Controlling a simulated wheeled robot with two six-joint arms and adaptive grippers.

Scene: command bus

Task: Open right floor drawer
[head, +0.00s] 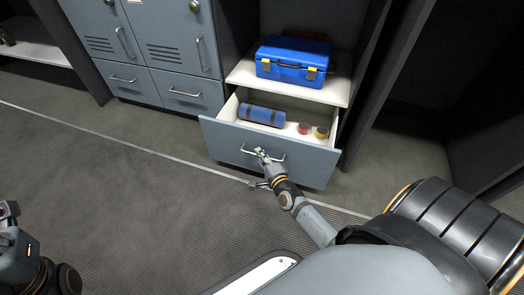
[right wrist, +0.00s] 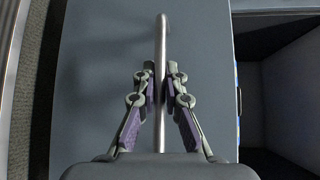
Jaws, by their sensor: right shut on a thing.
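The right floor drawer (head: 300,163) is pulled out, with its grey-blue front facing me and its white inside showing. A blue rolled item (head: 261,115) and two small rolls, one red (head: 304,128) and one yellow (head: 321,132), lie in it. My right gripper (head: 261,153) is at the drawer's bar handle (head: 246,151). In the right wrist view its purple-padded fingers (right wrist: 161,88) are shut on the metal handle (right wrist: 161,35). My left gripper (head: 8,212) is at the left edge, away from the drawer; its jaws are not clear.
A blue toolbox (head: 291,61) stands on the white shelf (head: 334,94) above the drawer. Grey lockers (head: 155,38) and two shut floor drawers (head: 188,91) are to the left. The ribbed floor (head: 120,190) in front is clear.

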